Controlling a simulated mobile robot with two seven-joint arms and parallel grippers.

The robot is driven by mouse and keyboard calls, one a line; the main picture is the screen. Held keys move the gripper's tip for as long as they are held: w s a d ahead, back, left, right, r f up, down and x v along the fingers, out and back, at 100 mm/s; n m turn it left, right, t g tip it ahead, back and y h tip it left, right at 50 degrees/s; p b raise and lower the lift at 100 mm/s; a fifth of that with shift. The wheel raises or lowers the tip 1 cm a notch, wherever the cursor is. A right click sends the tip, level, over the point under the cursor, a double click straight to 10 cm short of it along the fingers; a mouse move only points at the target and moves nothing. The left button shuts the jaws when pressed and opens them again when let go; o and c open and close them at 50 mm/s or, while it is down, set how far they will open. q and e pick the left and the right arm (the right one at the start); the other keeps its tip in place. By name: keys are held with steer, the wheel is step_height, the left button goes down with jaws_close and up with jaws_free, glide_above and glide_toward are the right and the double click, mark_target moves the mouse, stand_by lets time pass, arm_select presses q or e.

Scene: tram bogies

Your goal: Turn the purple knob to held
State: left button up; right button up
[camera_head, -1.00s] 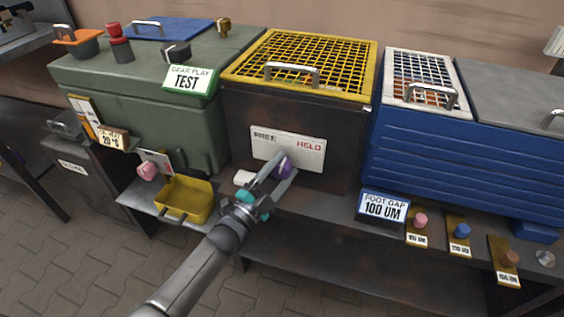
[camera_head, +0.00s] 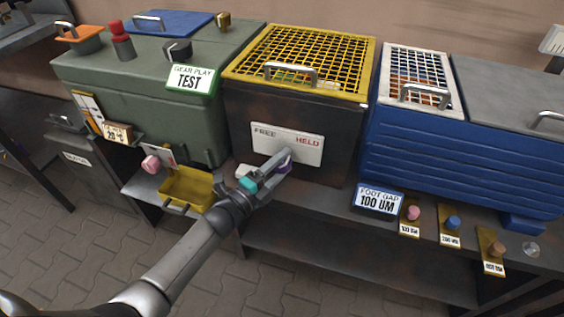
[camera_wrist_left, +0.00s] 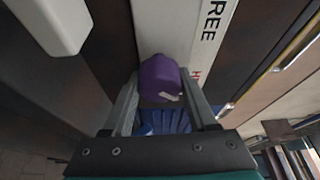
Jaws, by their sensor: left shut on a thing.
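The purple knob (camera_head: 285,168) sits at the lower edge of a white plate (camera_head: 288,143) on the front of the dark box with the yellow grille. The plate reads FREE at left and HELD at right. My left gripper (camera_head: 277,163) is at the knob, its fingers partly covering it. In the left wrist view the purple knob (camera_wrist_left: 158,78) is between the two fingers, which are shut on it. A small pale mark shows on the knob's lower right there; the HELD label is mostly hidden behind a finger. My right gripper is not in view.
A yellow tray (camera_head: 187,187) lies to the left, near a pink knob (camera_head: 151,163). Open floor lies in front.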

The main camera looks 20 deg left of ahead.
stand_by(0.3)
arm_select(q)
steer(key=o, duration=1.4)
steer(key=shift+c, duration=0.2)
steer(key=shift+s, duration=0.1)
steer(key=shift+s+a, duration=0.15)
steer(key=shift+s, duration=0.1)
steer(key=p+v, duration=0.3)
steer(key=v, duration=1.1)
steer(key=shift+s+a, duration=0.2)
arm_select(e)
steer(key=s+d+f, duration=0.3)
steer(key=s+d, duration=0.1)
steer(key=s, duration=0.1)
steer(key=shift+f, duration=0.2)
